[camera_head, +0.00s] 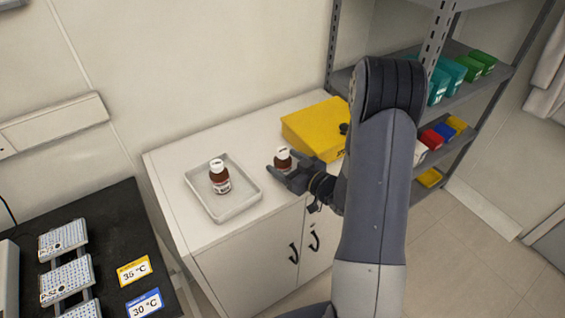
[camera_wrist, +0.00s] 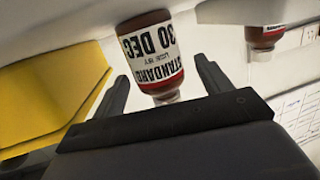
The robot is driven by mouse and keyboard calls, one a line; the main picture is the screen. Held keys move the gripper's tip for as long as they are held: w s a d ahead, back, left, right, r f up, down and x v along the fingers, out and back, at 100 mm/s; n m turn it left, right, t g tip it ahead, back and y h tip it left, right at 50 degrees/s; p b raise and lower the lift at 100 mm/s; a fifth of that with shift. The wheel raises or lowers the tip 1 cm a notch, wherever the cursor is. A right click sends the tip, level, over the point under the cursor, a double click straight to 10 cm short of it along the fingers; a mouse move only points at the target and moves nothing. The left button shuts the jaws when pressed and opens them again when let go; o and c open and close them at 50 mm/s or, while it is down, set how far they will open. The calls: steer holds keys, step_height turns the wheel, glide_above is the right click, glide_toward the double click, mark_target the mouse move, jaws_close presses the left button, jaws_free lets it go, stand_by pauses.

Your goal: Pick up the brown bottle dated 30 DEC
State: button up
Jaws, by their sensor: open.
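The brown bottle dated 30 DEC (camera_wrist: 150,50) has a white label reading STANDARD and shows upside down in the wrist view. In the head view this bottle (camera_head: 283,157) stands upright on the white cabinet top, partly hidden by my gripper (camera_head: 282,174). My gripper is open, with its fingers on either side of the bottle in the wrist view (camera_wrist: 163,80). I cannot tell whether a finger touches it. A second brown bottle (camera_head: 219,180) stands in a white tray (camera_head: 223,214) to the left; it also shows at the wrist view's right edge (camera_wrist: 265,33).
A yellow box (camera_head: 318,124) sits close behind and right of the dated bottle. A shelf rack (camera_head: 432,40) with coloured boxes stands at the right. A dark bench (camera_head: 105,215) with several sample racks and temperature cards is at lower left. Cabinet top behind the tray is clear.

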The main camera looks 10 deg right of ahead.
mark_target(278, 158)
steer(key=x, duration=0.3)
steer(key=shift+w+a+p, duration=0.1)
steer(key=shift+w+p, duration=0.05)
steer(key=shift+p, duration=0.15)
steer(key=shift+r, duration=0.1)
steer(key=c, duration=1.2)
steer(key=shift+o, duration=0.2)
